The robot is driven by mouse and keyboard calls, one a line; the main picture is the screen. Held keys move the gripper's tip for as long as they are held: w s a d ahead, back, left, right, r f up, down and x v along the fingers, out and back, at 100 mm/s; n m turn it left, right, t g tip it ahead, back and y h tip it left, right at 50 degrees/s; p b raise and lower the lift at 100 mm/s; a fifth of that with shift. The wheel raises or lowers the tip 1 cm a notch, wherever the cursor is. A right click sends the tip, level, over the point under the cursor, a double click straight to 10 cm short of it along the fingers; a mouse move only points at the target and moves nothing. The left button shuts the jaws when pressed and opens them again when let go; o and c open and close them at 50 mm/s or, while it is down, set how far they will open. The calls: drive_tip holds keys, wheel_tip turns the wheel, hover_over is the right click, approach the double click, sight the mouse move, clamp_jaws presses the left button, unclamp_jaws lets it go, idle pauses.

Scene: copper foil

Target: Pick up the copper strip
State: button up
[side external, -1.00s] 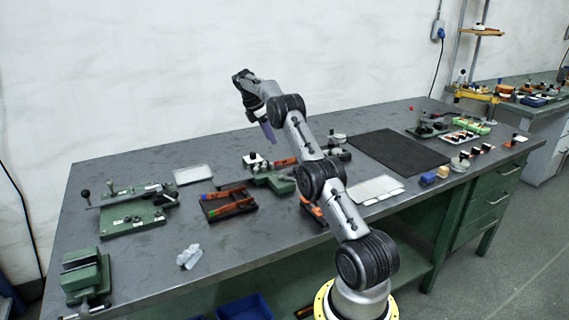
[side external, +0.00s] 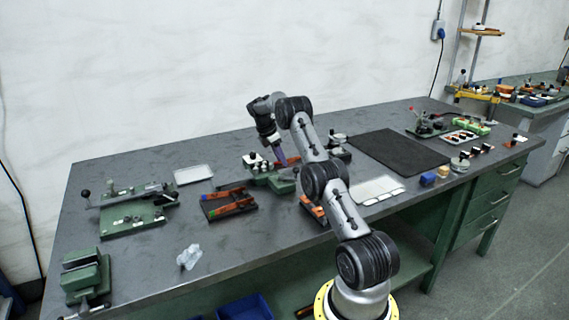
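Copper-orange strips (side external: 232,208) lie in a dark tray (side external: 208,216) near the middle of the bench, with small green and blue marks at their left ends. Another orange-copper piece (side external: 313,212) shows beside my arm and is partly hidden by it. My gripper (side external: 281,158) has purplish fingers and points down above a green fixture (side external: 272,181), to the right of and above the dark tray in the picture. The fingertips are too small to show whether they are apart, and I see nothing held in them. My arm hides part of this area.
A green lever tool (side external: 135,218) and a green vise (side external: 85,276) stand at the left. A pale tray (side external: 194,174) lies at the back, and a crumpled clear piece (side external: 189,257) near the front edge. A black mat (side external: 400,153) lies clear at the right.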

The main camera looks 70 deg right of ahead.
clamp_jaws()
idle(1.4)
